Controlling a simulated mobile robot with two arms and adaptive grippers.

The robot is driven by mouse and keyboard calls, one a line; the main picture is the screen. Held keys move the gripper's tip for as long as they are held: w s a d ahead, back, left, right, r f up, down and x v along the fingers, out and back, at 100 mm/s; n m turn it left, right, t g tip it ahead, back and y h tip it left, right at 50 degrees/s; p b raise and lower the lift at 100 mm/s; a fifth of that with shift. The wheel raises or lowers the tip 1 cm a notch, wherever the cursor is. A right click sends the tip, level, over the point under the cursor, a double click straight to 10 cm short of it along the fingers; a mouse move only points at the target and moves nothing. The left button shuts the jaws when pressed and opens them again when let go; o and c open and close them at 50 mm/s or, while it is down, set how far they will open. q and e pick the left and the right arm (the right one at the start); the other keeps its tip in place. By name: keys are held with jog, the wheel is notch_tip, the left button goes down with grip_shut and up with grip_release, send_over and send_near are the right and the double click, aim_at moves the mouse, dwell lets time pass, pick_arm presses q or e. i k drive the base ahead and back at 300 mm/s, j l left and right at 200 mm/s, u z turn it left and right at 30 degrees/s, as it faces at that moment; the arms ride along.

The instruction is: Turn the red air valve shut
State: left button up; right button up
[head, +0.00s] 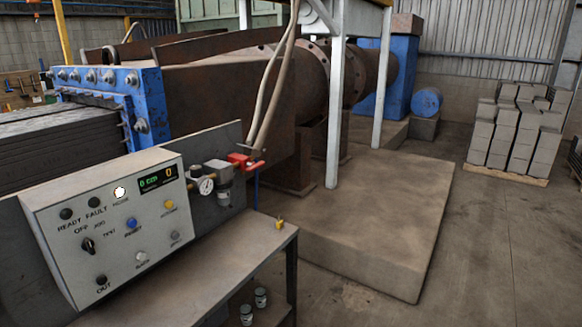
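The red air valve (240,159) is a small red handle on brass pipework, to the right of the control box and above the bench. A round pressure gauge (206,186) and a grey filter unit (223,180) sit just left of and below it. Pale hoses (275,85) run up from near the valve. The handle is small, so its exact angle is hard to tell. Neither of my grippers is in view.
A control box (110,220) with buttons and a green display stands on the bench (205,268). A small yellow object (279,224) lies near the bench's right edge. A rusty machine (215,95) fills the back. Floor at right (480,250) is clear before stacked bricks (515,130).

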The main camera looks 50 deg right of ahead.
aim_at(252, 166)
jog(key=z, duration=1.25)
jog(key=u, duration=0.2)
jog(key=i+l+u, duration=0.45)
jog(key=l, duration=0.3)
jog(key=l+u, duration=0.25)
jog(key=l, duration=0.1)
